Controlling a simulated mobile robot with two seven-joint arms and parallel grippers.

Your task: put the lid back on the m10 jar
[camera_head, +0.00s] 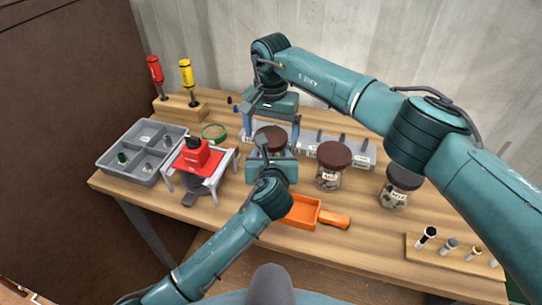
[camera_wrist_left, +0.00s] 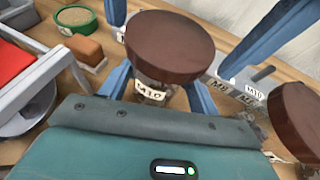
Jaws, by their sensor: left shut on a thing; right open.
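The m10 jar (camera_wrist_left: 152,91) is clear, with an M10 label, and stands on the bench. A brown round lid (camera_wrist_left: 170,45) is on top of its mouth and looks level; whether it is fully seated I cannot tell. The lid also shows in the head view (camera_head: 271,133). My left gripper (camera_wrist_left: 158,95) is shut on the jar's body from the front, one blue finger on each side. My right gripper (camera_head: 269,133) comes down from above and behind, open, with its fingers spread wide on either side of the lid, apart from it.
A brown-lidded jar (camera_head: 332,163) and a dark-lidded jar (camera_head: 399,187) stand to the right. A grey labelled rack (camera_head: 360,155) is behind. An orange scoop (camera_head: 303,211) lies in front. A red-topped stand (camera_head: 201,165), green-rimmed dish (camera_head: 214,133) and grey tray (camera_head: 112,163) are left.

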